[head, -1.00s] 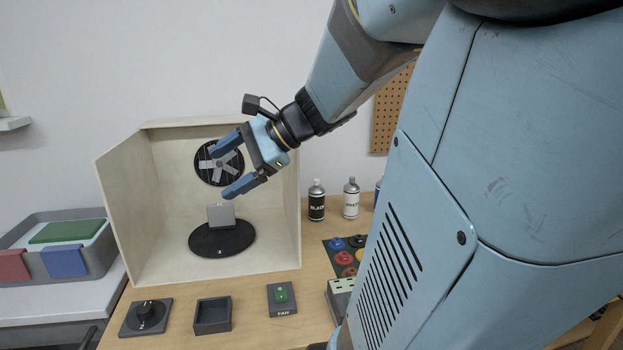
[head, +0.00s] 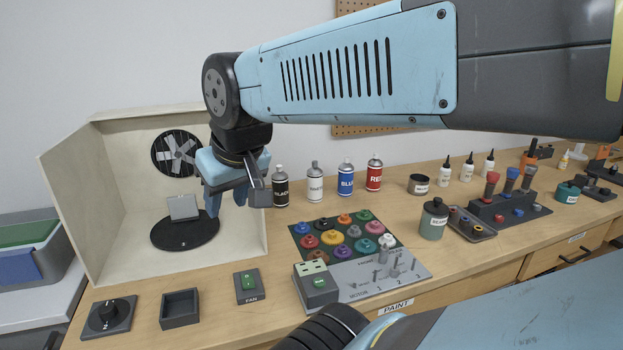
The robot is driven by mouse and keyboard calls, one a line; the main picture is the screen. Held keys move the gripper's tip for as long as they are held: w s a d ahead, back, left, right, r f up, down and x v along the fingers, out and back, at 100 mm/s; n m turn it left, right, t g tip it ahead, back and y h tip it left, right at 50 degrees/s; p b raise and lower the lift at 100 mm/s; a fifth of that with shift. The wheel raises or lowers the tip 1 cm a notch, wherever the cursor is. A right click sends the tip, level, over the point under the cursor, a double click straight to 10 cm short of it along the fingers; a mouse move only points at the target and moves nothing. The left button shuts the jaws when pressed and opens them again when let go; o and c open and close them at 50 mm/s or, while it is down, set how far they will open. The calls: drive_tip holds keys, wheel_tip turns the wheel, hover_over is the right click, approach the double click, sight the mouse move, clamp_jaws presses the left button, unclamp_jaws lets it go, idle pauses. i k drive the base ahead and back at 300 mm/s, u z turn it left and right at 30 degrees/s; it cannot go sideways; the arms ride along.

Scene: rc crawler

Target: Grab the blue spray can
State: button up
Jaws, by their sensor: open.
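The blue spray can (head: 346,178) stands upright on the workbench, in a row with a black can (head: 280,186), a white can (head: 315,182) and a red can (head: 374,173). It is between the white and red cans and is fully visible. My gripper (head: 227,208) is open and points down at the right side of the spray booth, left of the black can. It is well left of the blue can and apart from it. Nothing shows between its fingers.
The spray booth (head: 100,200) holds a dark turntable (head: 160,238) with a grey block (head: 183,207). A mat with several coloured caps (head: 308,241) lies in front of the cans. A small green-topped box (head: 316,284) and fan switch (head: 248,286) are nearer. A jar (head: 433,219) stands right.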

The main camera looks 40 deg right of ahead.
sight(345, 175)
drive_tip(key=z, duration=1.05)
drive_tip(key=k, duration=0.55)
drive_tip(key=z, duration=0.35)
drive_tip(key=i, duration=0.5)
drive_tip(key=u, duration=0.1)
